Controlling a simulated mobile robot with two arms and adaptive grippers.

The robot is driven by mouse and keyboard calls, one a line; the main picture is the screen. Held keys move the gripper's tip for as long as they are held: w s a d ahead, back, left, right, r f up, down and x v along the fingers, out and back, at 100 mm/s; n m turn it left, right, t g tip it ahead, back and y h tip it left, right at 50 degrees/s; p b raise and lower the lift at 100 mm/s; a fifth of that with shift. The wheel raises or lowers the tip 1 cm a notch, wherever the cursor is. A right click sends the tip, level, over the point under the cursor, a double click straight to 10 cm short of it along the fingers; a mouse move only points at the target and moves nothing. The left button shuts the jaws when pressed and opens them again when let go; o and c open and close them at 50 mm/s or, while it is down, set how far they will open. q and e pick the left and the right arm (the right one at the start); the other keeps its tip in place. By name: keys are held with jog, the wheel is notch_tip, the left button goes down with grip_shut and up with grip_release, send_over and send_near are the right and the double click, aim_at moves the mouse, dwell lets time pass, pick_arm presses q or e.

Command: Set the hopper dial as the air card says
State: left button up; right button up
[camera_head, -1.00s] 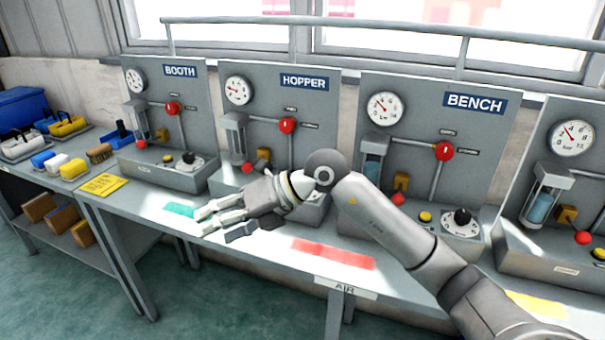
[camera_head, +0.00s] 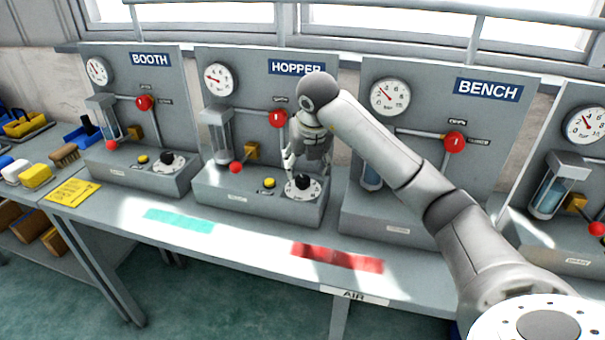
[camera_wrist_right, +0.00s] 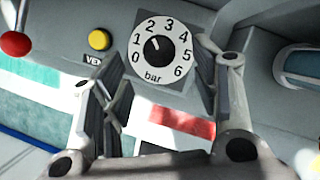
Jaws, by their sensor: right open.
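The hopper panel (camera_head: 240,90) stands in the middle-left of the head view, with a gauge (camera_head: 219,79) and a red lever ball (camera_head: 278,118). Its black dial knob (camera_head: 302,182) sits on a white scale at the base's right end. The air card, possibly the yellow card (camera_head: 73,192), is unreadable. My left gripper is out of view.
The booth panel (camera_head: 140,65) stands left and the bench panel (camera_head: 430,90) right, partly behind my arm. A yellow button (camera_head: 269,183) and red ball (camera_head: 236,168) are close left of the dial. Teal (camera_head: 180,220) and red (camera_head: 338,257) strips mark the bare front bench.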

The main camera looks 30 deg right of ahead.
aim_at(302, 178)
jog(key=shift+x, duration=2.65)
jog(key=c, duration=1)
jog(key=n+y, duration=0.1)
jog(key=n, duration=0.2)
jog(key=shift+d+n, duration=0.15)
jog(key=shift+n, duration=0.25)
jog(key=shift+r+n+y, duration=0.1)
jog(key=shift+n+y, duration=0.9)
jog(key=shift+n, duration=1)
